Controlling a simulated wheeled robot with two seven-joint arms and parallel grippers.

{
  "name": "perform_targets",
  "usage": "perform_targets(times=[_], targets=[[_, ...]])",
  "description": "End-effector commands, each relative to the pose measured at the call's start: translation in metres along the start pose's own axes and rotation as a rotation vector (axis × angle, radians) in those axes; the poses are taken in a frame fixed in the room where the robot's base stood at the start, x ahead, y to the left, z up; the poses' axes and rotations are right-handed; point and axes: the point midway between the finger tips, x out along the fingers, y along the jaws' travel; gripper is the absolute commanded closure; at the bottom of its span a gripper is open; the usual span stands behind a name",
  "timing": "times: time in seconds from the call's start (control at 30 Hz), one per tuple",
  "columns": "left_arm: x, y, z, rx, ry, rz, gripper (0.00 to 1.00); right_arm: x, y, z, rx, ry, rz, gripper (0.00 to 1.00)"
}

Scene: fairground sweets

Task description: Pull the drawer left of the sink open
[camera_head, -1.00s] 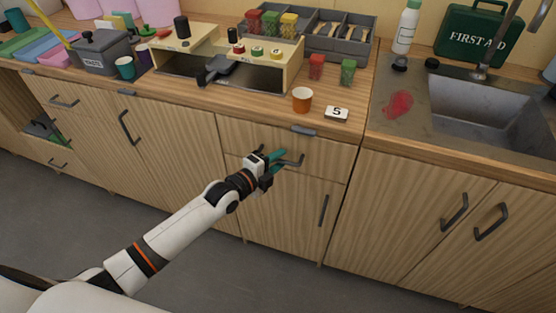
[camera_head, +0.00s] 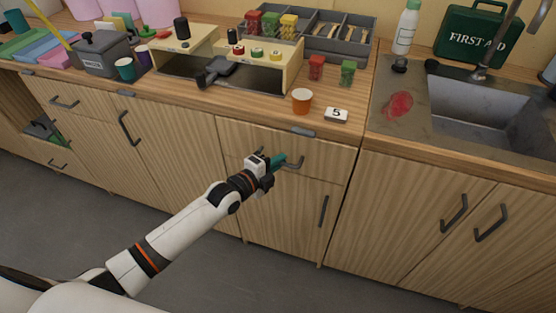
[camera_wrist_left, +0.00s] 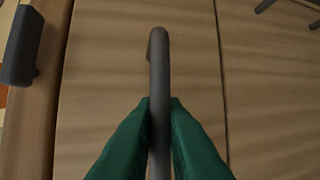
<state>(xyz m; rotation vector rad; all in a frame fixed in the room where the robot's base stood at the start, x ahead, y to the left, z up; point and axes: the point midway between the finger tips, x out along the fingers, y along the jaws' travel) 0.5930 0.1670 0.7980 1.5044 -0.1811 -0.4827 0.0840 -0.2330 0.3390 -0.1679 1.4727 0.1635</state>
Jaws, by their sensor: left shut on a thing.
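The drawer (camera_head: 235,137) left of the sink (camera_head: 480,108) is flush with the cabinet front, as far as I can see. Its dark bar handle (camera_head: 298,162) runs across the lower part of the drawer front. My left gripper (camera_head: 282,164) is at the handle, its green fingers around the bar. In the left wrist view the fingers (camera_wrist_left: 160,130) press on both sides of the handle (camera_wrist_left: 159,70). The far part of the handle sticks out past the fingertips. My right gripper is not in view.
A cupboard door with a vertical handle (camera_head: 323,210) is below the drawer. A grey clip-like fitting (camera_head: 303,132) sits on the worktop edge. The floor in front is clear.

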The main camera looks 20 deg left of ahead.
Motion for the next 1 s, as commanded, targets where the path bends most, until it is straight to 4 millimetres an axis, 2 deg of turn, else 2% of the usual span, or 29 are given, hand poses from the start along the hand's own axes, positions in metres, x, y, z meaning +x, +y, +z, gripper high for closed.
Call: perform_targets(times=[0.27, 0.6, 1.0], targets=[[-0.042, -0.006, 0.018, -0.003, -0.001, -0.012, 1.0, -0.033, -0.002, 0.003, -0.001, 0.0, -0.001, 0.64], [-0.126, -0.024, 0.053, -0.006, 0.0, -0.012, 1.0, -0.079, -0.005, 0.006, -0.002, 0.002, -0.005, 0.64], [-0.219, -0.045, 0.091, -0.006, 0.001, -0.008, 1.0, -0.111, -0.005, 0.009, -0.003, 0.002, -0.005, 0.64]])
